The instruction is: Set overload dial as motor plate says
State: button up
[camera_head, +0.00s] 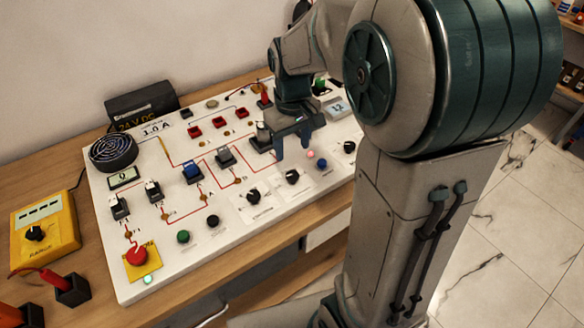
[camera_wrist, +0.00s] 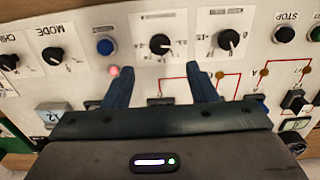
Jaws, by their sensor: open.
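Two black dials on white label plates stand side by side on the white board: a left dial (camera_head: 253,196) and a middle dial (camera_head: 292,177). In the wrist view the middle dial (camera_wrist: 160,43) lies ahead of the gap between my fingers, and the left dial (camera_wrist: 228,40) is to its right. Their labels are too small to read, so I cannot tell which is the overload dial. A white plate (camera_head: 156,128) behind the fan seems to read 3.0 A. My gripper (camera_head: 293,150) is open and empty over the board; the fingertips (camera_wrist: 157,72) touch no dial.
A MODE dial (camera_wrist: 52,55), a blue button (camera_wrist: 105,46) and a lit red lamp (camera_wrist: 114,71) are close by. A black STOP button (camera_wrist: 284,34) is at right. A red mushroom button (camera_head: 136,256) and a yellow meter (camera_head: 45,232) stand at the left.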

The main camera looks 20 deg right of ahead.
aim_at(293, 174)
notch_tip(293, 174, down, 9)
dwell(0.3)
jog(key=c, duration=1)
